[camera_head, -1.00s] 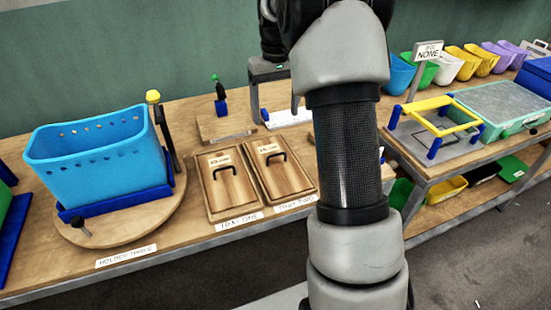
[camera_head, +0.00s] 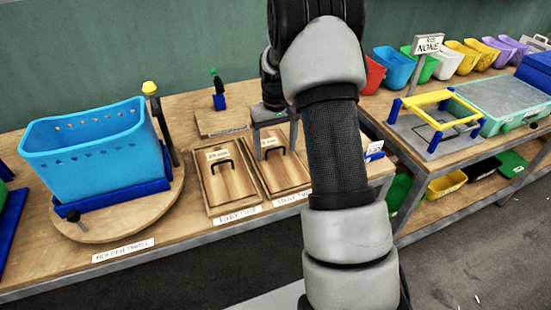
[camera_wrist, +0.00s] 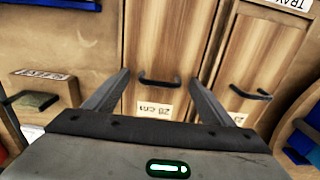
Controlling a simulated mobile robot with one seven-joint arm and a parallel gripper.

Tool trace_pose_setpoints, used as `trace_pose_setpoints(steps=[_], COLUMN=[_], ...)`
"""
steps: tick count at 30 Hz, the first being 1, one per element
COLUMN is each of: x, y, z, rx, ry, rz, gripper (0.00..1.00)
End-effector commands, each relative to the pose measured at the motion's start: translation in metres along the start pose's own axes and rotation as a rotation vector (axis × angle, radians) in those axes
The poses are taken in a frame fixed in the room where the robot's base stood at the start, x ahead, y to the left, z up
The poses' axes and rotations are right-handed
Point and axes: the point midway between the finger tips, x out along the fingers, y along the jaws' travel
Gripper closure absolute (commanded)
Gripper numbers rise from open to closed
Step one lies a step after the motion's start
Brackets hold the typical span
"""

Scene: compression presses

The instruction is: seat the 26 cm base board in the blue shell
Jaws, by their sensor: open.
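The blue shell (camera_head: 85,160) is a light-blue bin with holes along its rim, upright in a dark-blue holder at the left. Two wooden boards with black handles lie in trays: a left board (camera_head: 229,182) and a right board (camera_head: 281,170). The right board also shows in the middle of the wrist view (camera_wrist: 165,40), its label reading about 28 cm; the left board shows at the right there (camera_wrist: 258,60). The other label is too small to read surely. My gripper (camera_head: 275,142) is open and empty over the right board, its fingers (camera_wrist: 158,85) on either side of the handle in the picture.
A dark post with a yellow knob (camera_head: 152,90) stands close beside the shell. A small stand with a green-tipped blue piece (camera_head: 219,100) is behind the trays. A yellow frame on blue posts (camera_head: 440,97) and several coloured bins stand on the right table.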

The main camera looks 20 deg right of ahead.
Motion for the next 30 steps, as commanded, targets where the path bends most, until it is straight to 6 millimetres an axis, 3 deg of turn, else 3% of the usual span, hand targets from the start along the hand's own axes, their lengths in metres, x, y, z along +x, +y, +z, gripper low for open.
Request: trace_pose_setpoints(steps=[3,10,19,26,30], x=[0.01,0.011,0.01,0.008,-0.008], y=[0.0,0.0,0.0,0.0,0.0], z=[0.0,0.0,0.0,-0.001,-0.001], rx=[0.0,0.0,0.0,0.0,-0.001], ry=[0.0,0.001,0.001,0.002,0.004], rz=[0.0,0.0,0.0,0.0,0.001], gripper=[0.23,0.23,0.7,0.7,0.7])
